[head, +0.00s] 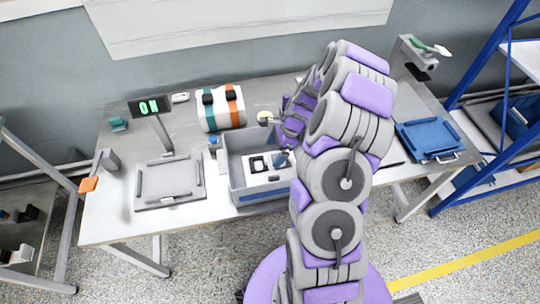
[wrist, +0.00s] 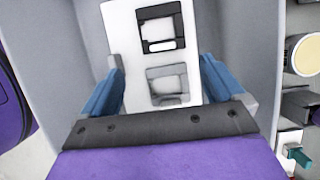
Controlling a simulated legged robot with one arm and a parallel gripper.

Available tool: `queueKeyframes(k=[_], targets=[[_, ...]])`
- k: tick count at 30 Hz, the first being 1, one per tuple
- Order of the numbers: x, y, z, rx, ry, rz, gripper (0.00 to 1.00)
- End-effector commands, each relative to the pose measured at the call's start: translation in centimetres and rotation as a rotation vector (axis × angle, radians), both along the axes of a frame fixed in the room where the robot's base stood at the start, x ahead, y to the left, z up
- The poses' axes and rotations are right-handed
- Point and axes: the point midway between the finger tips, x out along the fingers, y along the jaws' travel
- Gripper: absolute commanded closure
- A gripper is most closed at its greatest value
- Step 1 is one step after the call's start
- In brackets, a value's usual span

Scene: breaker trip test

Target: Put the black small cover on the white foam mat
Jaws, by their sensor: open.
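A white foam mat (head: 263,176) lies inside a grey bin (head: 239,183) on the table; it also shows in the wrist view (wrist: 117,30). A small black square piece with a pale middle, which looks like the black small cover (wrist: 158,11), is on the mat, ahead of my fingertips; it also shows in the head view (head: 257,164). A similar grey square (wrist: 168,72) is nearer, between my fingers; I cannot tell whether it is a part or a recess. My gripper (wrist: 163,75) is open and empty, reaching into the bin, its blue fingers apart.
The bin's walls stand close around my gripper. A striped roll (head: 220,108) lies behind the bin. A grey tray (head: 170,183) and a display on a stand (head: 150,106) are at left. A blue tray (head: 430,138) is at right.

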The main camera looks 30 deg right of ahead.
Motion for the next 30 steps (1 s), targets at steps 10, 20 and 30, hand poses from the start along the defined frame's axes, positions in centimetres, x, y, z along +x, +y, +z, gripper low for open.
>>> queueKeyframes(k=[10, 20, 30], targets=[[-0.6, -1.9, 5.2, -0.002, 0.000, 0.000, 0.05], [-1.5, 1.9, 10.3, -0.021, -0.052, 0.221, 0.05], [-8.5, 11.6, 19.5, -0.100, -0.150, 0.821, 0.05]])
